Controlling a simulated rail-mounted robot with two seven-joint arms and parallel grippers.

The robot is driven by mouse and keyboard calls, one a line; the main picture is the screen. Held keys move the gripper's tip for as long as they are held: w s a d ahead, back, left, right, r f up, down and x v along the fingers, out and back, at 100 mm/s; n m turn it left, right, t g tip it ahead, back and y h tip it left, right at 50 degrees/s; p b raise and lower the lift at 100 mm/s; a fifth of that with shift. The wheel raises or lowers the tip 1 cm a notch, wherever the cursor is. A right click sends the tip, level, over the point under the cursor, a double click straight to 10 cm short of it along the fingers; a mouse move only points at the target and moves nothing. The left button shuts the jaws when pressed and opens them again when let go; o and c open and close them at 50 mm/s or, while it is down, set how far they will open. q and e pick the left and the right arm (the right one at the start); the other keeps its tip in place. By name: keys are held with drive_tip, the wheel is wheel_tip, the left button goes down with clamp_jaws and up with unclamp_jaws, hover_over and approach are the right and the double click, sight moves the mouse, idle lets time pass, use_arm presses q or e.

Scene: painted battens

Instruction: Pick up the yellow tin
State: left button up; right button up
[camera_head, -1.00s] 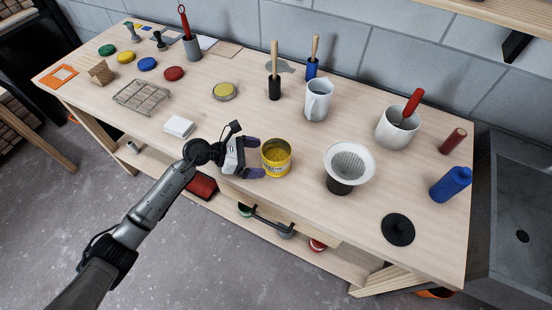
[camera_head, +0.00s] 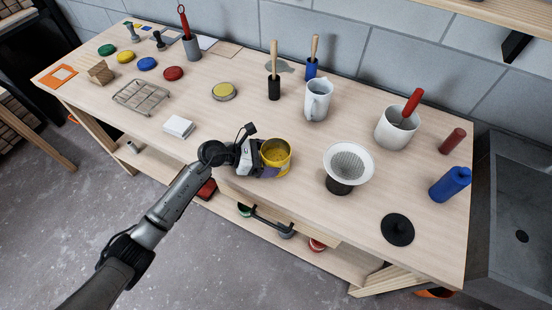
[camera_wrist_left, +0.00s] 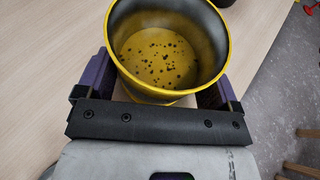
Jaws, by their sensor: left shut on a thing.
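The yellow tin (camera_head: 277,154) is an open, upright can near the front edge of the table, left of the white strainer. My left gripper (camera_head: 270,168) has its fingers around the tin's sides and is shut on it. In the left wrist view the tin (camera_wrist_left: 168,85) sits between the two purple fingers (camera_wrist_left: 162,88); its inside is yellow with dark specks. Whether its base touches the table is hidden. My right gripper is not in view.
Right of the tin stands a white strainer (camera_head: 349,160) on a dark cup. A white block (camera_head: 178,127) lies to the left. The front table edge is close.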

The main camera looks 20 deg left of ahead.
use_arm(q)
drive_tip(key=c, duration=0.3)
drive_tip(key=shift+r, duration=0.25)
